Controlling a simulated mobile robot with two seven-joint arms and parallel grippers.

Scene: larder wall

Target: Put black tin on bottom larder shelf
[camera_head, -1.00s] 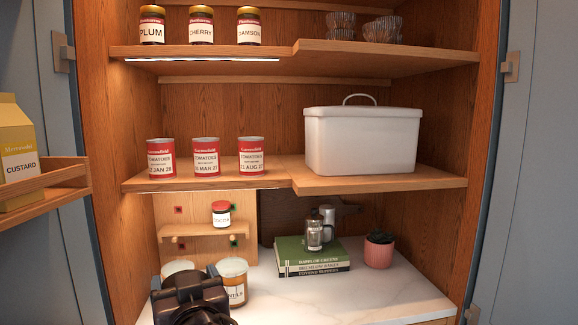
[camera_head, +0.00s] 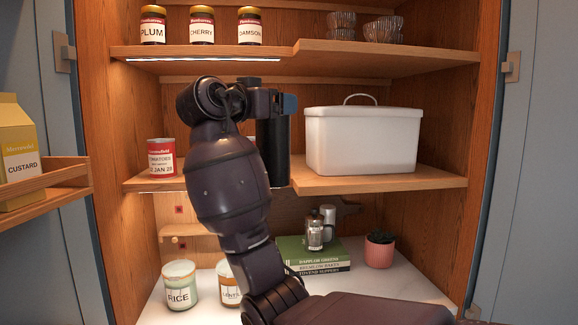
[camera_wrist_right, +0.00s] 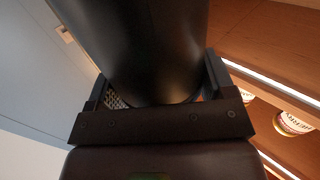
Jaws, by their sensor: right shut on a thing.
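The black tin (camera_head: 273,150) is a tall dark cylinder, held upright in front of the left part of the shelf with the tomato tins, near that shelf's step. My right gripper (camera_head: 272,103) is shut on its upper part. In the right wrist view the black tin (camera_wrist_right: 135,45) fills the space between the fingers (camera_wrist_right: 160,95). The lower larder shelf (camera_head: 375,183) holds a red tomato tin (camera_head: 161,158) at left and a white bin (camera_head: 361,140) at right. My arm and the tin hide the other tomato tins. My left gripper is out of view.
Jam jars (camera_head: 202,26) and glass bowls (camera_head: 383,30) stand on the upper shelf (camera_head: 390,56). Below are rice (camera_head: 180,286) and lentil jars, books (camera_head: 312,262), a glass pot (camera_head: 314,235) and a pink plant pot (camera_head: 379,253). A door rack (camera_head: 60,183) holds a custard carton (camera_head: 18,150).

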